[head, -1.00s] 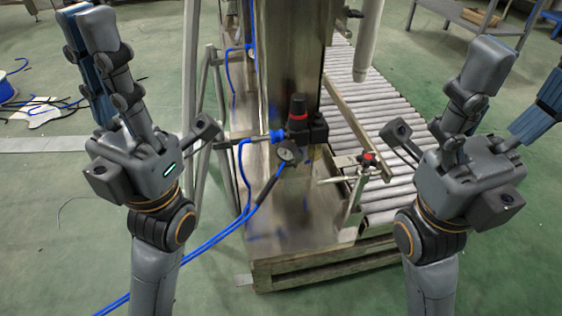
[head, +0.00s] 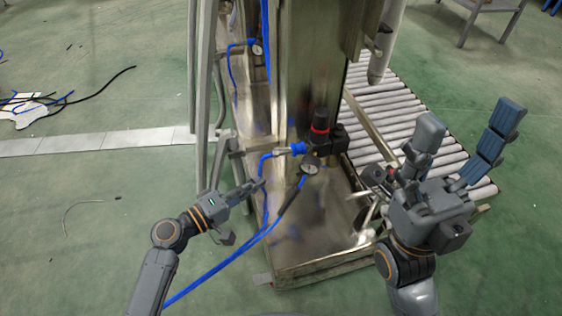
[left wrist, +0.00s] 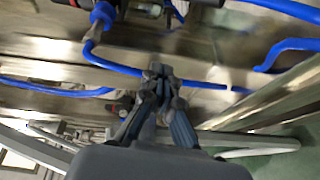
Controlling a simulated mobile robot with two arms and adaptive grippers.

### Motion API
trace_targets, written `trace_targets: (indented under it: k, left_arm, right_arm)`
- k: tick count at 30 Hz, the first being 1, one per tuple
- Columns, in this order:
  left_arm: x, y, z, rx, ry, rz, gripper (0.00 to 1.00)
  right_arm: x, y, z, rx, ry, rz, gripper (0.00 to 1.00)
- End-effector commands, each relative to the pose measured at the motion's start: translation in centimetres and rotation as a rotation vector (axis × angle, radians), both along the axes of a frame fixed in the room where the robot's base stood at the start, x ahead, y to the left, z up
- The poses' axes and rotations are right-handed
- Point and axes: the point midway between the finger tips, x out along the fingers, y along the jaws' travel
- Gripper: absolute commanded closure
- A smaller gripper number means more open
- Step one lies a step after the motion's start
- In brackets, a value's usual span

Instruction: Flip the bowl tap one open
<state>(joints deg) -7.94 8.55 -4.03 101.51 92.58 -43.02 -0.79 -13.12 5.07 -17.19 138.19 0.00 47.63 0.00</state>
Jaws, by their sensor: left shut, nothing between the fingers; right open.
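No part I can surely name as bowl tap one shows. A black regulator (head: 322,140) with a red ring stands on the steel machine, with a blue fitting and a round gauge (head: 309,168). My left gripper (head: 258,184) is shut and empty, left of and below the regulator, close to the blue hose. In the left wrist view its closed fingertips (left wrist: 157,73) are in front of a blue hose (left wrist: 110,66); contact cannot be told. My right gripper (head: 464,118) is open and empty, right of the regulator. A small red-knobbed part (head: 391,171) is partly hidden behind it.
The steel column (head: 305,70) rises behind the regulator. A roller conveyor (head: 395,115) runs at the right. A steel frame (head: 205,100) stands left of the machine. Blue hose (head: 225,262) crosses in front.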

Motion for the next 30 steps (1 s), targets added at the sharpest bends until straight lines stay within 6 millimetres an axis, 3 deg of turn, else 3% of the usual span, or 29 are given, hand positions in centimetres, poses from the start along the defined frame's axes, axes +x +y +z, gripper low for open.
trace_targets:
  k: [6, 17, 23, 30]
  left_arm:
    - [-1.9, -0.1, -0.8, -0.091, 0.073, -0.071, 1.0]
    - [-1.9, -0.3, -0.8, -0.095, 0.073, -0.074, 1.0]
    - [-0.5, -2.0, -0.9, -0.097, 0.072, -0.075, 1.0]
    - [2.2, -5.6, -0.9, -0.097, 0.071, -0.074, 1.0]
  right_arm:
    - [-0.1, 0.0, -0.2, 0.001, 0.015, 0.001, 0.28]
    - [-0.1, 0.0, -0.3, 0.0, 0.016, 0.001, 0.28]
    - [0.0, 0.0, -0.7, -0.001, 0.018, 0.001, 0.28]
    - [0.2, 0.2, -0.2, -0.008, -0.014, 0.001, 0.28]
